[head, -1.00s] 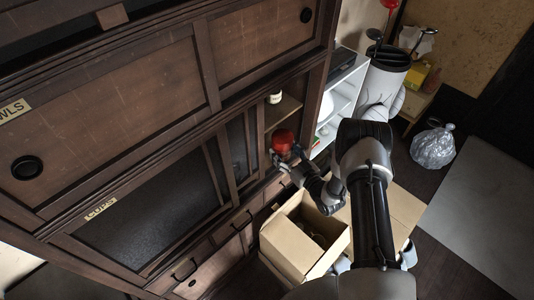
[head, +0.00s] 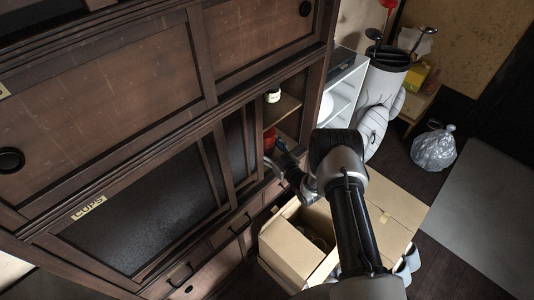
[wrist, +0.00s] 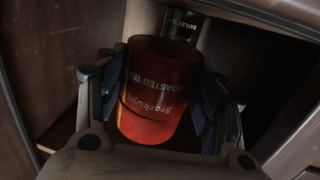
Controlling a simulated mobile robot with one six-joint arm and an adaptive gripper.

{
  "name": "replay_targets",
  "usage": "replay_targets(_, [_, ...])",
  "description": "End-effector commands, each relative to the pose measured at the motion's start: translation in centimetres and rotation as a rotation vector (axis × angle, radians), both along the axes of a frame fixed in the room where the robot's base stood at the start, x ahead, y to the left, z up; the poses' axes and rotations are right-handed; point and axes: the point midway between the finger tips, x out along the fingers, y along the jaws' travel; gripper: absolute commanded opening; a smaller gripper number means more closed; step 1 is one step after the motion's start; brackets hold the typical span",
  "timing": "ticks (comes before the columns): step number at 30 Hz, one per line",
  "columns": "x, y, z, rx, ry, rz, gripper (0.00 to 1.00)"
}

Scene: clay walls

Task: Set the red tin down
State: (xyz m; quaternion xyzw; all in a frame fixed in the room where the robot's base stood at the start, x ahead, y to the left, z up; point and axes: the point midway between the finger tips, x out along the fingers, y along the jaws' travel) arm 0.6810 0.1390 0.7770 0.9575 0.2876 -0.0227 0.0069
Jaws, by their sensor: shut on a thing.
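The red tin (wrist: 155,90) is between the two fingers of my gripper (wrist: 160,108) in the wrist view, which is shut on it. Its label lettering appears upside down there. In the head view the tin (head: 269,136) shows only in part, inside the open compartment of the dark wooden cabinet (head: 160,120). My gripper (head: 272,160) reaches into that compartment. I cannot tell whether the tin's base touches the shelf.
An open cardboard box (head: 297,243) sits below my arm. A white shelf unit (head: 343,98) stands right of the cabinet.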

Motion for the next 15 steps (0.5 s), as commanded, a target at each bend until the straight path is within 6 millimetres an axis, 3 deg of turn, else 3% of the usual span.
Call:
replay_targets(1, [-0.1, 0.0, -1.4, 0.0, 0.002, 0.0, 0.35])
replay_targets(4, [-0.1, 0.0, -3.3, 0.0, 0.001, 0.0, 0.35])
replay_targets(15, [0.3, 0.3, -3.5, 0.0, 0.0, 0.0, 0.35])
